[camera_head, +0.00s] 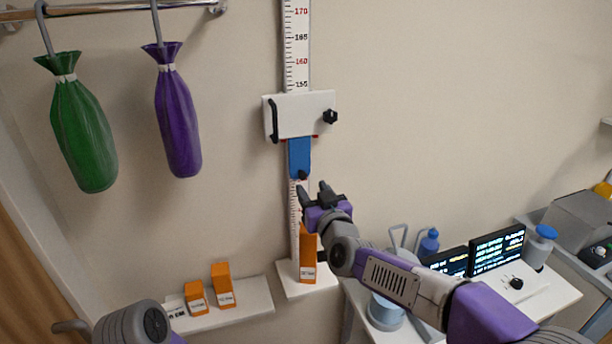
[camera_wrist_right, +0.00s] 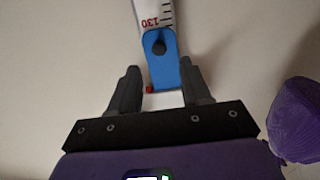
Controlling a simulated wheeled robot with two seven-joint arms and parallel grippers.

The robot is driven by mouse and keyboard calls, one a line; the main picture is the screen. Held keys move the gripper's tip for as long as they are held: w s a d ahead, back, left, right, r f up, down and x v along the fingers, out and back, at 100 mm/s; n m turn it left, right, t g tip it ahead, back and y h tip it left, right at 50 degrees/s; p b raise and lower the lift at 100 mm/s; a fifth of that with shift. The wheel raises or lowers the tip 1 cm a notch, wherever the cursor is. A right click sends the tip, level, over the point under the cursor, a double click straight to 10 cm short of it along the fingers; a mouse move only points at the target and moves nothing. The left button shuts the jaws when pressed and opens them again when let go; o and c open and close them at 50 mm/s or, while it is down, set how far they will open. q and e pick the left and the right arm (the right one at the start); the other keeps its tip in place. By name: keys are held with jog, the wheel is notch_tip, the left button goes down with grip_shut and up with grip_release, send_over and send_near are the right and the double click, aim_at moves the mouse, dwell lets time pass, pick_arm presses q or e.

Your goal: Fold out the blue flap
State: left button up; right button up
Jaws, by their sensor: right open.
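The blue flap (camera_head: 299,157) hangs straight down below the white sliding block (camera_head: 300,113) of a wall height scale (camera_head: 297,50). It lies along the scale and has a dark round knob at its lower end. My right gripper (camera_head: 314,187) is open and empty, just below and to the right of the flap in the head view. In the right wrist view, the blue flap (camera_wrist_right: 163,75) shows between and beyond the open fingers of the right gripper (camera_wrist_right: 160,68). I cannot tell whether they touch. My left gripper is out of view.
Green (camera_head: 83,135) and purple (camera_head: 179,120) bags hang from a rail at upper left. An orange block (camera_head: 307,255) stands on the scale's base, below my right gripper. Smaller orange blocks (camera_head: 222,285) stand on a low shelf. Screens (camera_head: 497,250) stand on a desk at right.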

aim_at(303, 177)
jog(key=shift+p+x, duration=0.45)
jog(key=shift+x, duration=2.45)
jog(key=shift+f, duration=0.1)
grip_shut()
